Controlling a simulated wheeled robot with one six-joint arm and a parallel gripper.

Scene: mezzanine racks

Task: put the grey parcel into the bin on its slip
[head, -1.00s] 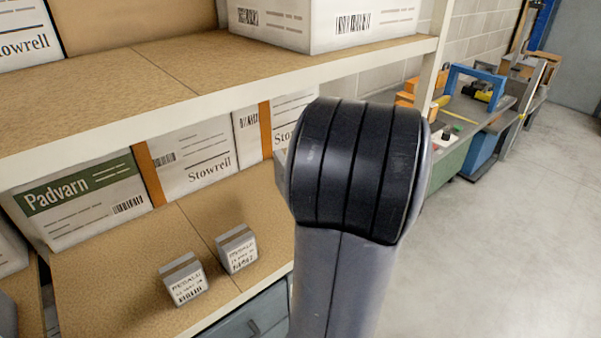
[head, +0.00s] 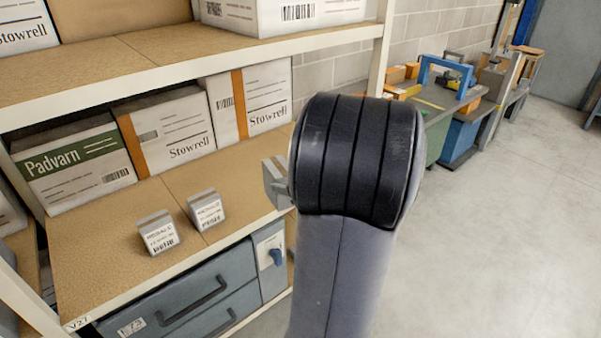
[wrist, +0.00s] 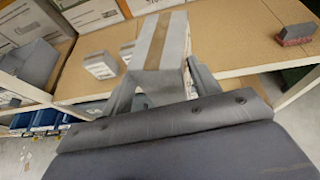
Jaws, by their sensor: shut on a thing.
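A grey parcel with a brown tape stripe (wrist: 152,48) is held between the two fingers of my gripper (wrist: 163,72) in the wrist view. My gripper is shut on it, and the parcel's printed slip is not in sight. In the head view my arm hides the gripper. A small grey piece (head: 274,184) pokes out left of the arm; I cannot tell whether it is parcel or finger. An open grey bin (wrist: 32,66) stands at the left in the wrist view, and blue bins (wrist: 42,120) sit lower down. I cannot read any bin's name.
Two small grey labelled boxes (head: 158,232) (head: 206,209) stand on the middle shelf (head: 100,250). Padvarn (head: 75,165) and Stowrell (head: 170,135) cartons stand behind. Blue-grey drawers (head: 190,295) lie below. A dark block (wrist: 294,35) is at the wrist view's right.

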